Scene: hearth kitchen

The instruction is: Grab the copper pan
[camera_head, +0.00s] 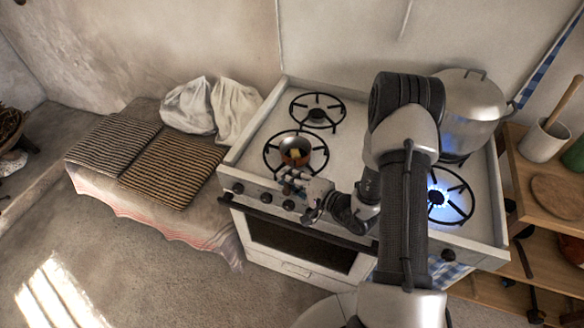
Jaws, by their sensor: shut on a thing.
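The small copper pan (296,147) sits upright over the front left burner (271,156) of the white stove. Something orange and dark shows inside it. My gripper (289,178) is just in front of the pan, at the stove's front edge above the knobs. Its fingers are shut on the pan's handle, which they mostly hide. I cannot tell whether the pan rests on the burner grate or is slightly off it.
A large lidded metal pot (468,108) stands at the stove's back right. The front right burner (454,198) has a blue flame. A wooden shelf (525,165) with a crock (543,141) is at right. A bench with striped cushions (172,168) and white sacks (232,105) is at left.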

